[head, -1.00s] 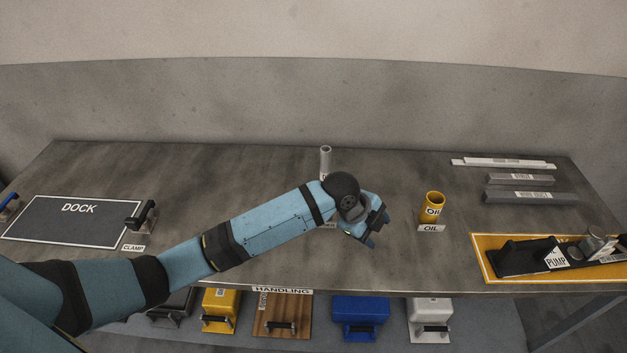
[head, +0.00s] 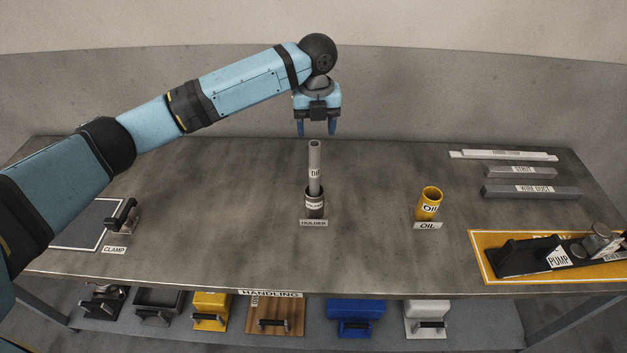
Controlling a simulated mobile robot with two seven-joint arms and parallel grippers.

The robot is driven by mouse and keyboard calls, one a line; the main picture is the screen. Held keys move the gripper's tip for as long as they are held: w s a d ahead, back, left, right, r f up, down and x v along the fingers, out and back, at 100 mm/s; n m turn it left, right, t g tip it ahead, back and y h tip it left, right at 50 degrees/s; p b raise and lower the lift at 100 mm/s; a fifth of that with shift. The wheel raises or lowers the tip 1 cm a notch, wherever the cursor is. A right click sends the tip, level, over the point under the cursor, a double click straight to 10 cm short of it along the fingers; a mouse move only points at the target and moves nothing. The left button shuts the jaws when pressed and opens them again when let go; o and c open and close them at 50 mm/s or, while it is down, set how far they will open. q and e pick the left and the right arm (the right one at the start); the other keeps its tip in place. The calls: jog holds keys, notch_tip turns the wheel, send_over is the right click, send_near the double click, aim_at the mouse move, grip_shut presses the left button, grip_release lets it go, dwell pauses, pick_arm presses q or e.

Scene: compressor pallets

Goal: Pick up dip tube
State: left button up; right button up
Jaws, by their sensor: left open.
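The dip tube (head: 315,165) is a grey tube with a white label. It stands upright in a dark holder (head: 315,206) near the middle of the table, with its lower end hidden inside. My left gripper (head: 316,130) points down with its two blue fingers apart and empty. In the picture it is just above the tube's top end, and I see no contact. My right gripper is not in view.
A yellow oil cup (head: 429,203) stands to the right. A clamp (head: 125,220) is at the left. Bins sit on the shelf below. The table around the holder is clear.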

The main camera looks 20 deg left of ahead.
aim_at(315, 155)
pick_arm(q)
notch_tip(315, 155, down, 9)
jog(key=shift+a+r+p, duration=0.1)
jog(key=shift+a+p, duration=0.05)
jog(key=shift+p, duration=0.4)
grip_shut()
